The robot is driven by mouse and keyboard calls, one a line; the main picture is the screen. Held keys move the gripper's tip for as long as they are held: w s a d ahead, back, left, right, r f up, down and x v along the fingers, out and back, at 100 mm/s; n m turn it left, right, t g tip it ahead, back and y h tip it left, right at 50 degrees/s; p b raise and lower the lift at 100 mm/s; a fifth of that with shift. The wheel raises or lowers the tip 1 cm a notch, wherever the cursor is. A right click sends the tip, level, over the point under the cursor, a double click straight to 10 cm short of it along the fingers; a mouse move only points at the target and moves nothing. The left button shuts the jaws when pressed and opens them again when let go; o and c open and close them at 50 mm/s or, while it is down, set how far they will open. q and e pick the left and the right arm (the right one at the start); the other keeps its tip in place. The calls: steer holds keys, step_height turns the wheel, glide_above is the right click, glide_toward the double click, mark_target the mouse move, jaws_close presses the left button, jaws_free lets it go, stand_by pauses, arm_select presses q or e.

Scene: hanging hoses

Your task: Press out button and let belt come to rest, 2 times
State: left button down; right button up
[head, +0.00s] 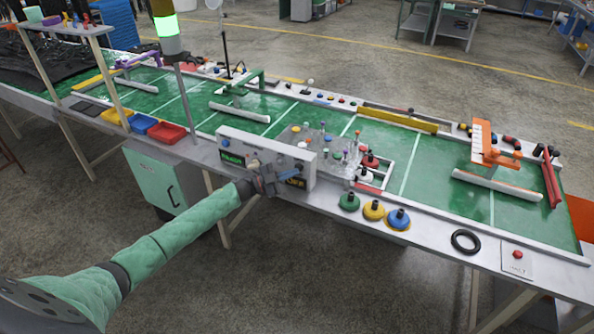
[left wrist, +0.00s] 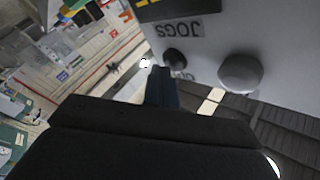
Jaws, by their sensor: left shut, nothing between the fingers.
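The white control box (head: 267,149) stands at the near edge of the green belt (head: 200,100). A label beside the black button is partly hidden. My left gripper (head: 290,174) is shut and empty in front of the box. In the wrist view its fingertips (left wrist: 162,78) are close to the black button; I cannot tell whether they touch.
Clear small items (head: 335,145) crowd the belt behind the box. A red button plate (head: 517,256) is at the right. The stack light (head: 166,25) glows green.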

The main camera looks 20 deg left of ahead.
arm_select(q)
steer(key=shift+s, duration=0.15)
steer(key=shift+s+p, duration=0.35)
steer(key=shift+s, duration=0.4)
steer(key=s+p, duration=0.2)
steer(key=s, duration=0.3)
steer(key=shift+a, duration=0.2)
stand_by(1.9)
